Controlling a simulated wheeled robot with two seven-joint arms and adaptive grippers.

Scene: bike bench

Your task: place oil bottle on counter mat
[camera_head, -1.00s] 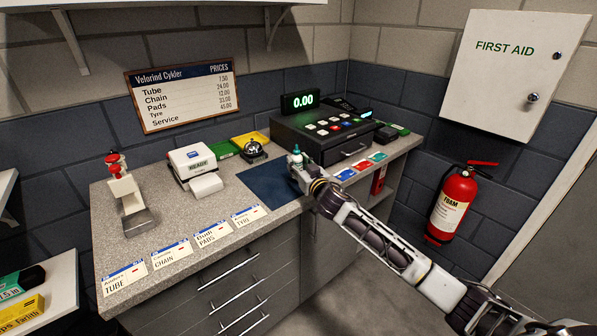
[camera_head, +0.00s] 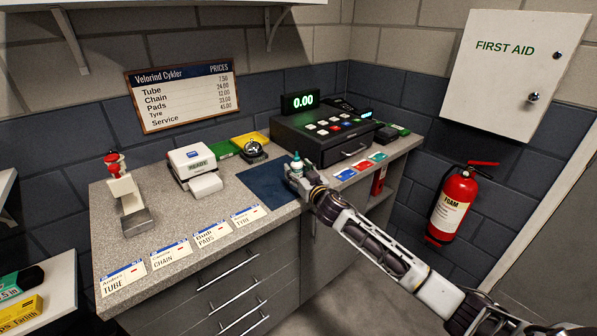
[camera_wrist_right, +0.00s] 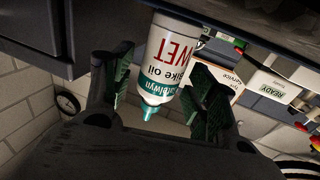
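The oil bottle (camera_head: 296,166) is white with a teal nozzle. It appears upright over the right part of the dark blue counter mat (camera_head: 263,186). My right gripper (camera_head: 297,182) is low around it and hides its base in the head view. In the right wrist view the bottle (camera_wrist_right: 168,58), labelled "WET bike oil", is between the green-padded fingers of the gripper (camera_wrist_right: 163,92). A gap shows beside the left finger, so the fingers look open around the bottle. Contact between its base and the mat is hidden. My left gripper is not in view.
The cash register (camera_head: 325,135) stands behind the mat, with coloured cards (camera_head: 345,174) to the right. A card reader (camera_head: 192,163) and price cards (camera_head: 170,252) are to the left. A red-topped dispenser (camera_head: 122,190) stands at the counter's left end.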

